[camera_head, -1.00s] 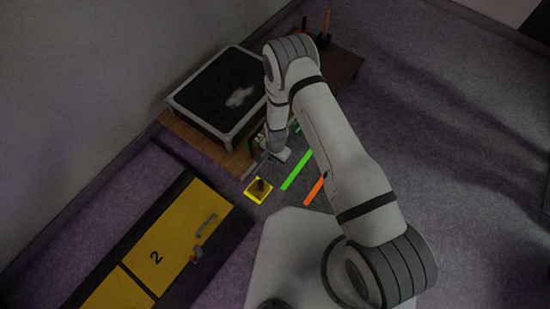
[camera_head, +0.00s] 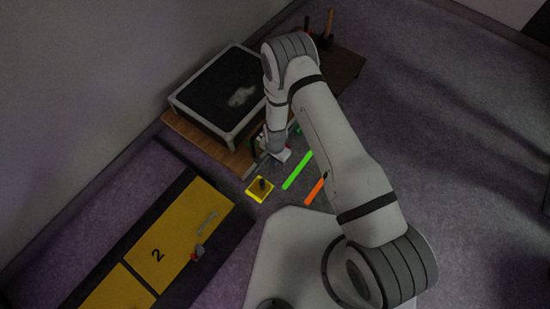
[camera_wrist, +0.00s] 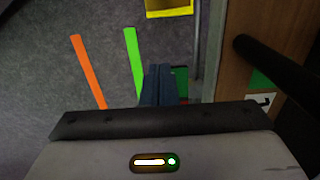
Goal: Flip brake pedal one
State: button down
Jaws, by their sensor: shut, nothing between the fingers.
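My gripper (camera_wrist: 158,85) shows in the wrist view with its blue-grey fingers together and nothing between them. In the head view my gripper (camera_head: 262,160) is low at the front edge of the wooden platform, partly hidden by my wrist. At the right of the wrist view a thick black bar (camera_wrist: 275,65) slants over a green patch and a white label (camera_wrist: 262,101) with a dark mark, too small to read surely. This may be brake pedal one. The fingers are to its left, apart from it in the picture. Another green part (camera_wrist: 181,82) is partly hidden behind the fingers.
A black-topped case (camera_head: 222,90) stands on the wooden platform (camera_head: 200,141). A green strip (camera_head: 297,170), an orange strip (camera_head: 314,190) and a yellow-edged square (camera_head: 250,193) with a dark post lie in front. A yellow cabinet marked 2 (camera_head: 180,240) is at the lower left. Right floor is clear.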

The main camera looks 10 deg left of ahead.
notch_tip(320, 180, up, 12)
jog(key=s+a+p, duration=0.1)
jog(key=s+p, duration=0.1)
jog(key=p, duration=0.1)
jog(key=shift+f, duration=0.15)
jog(key=shift+w+a, duration=0.1)
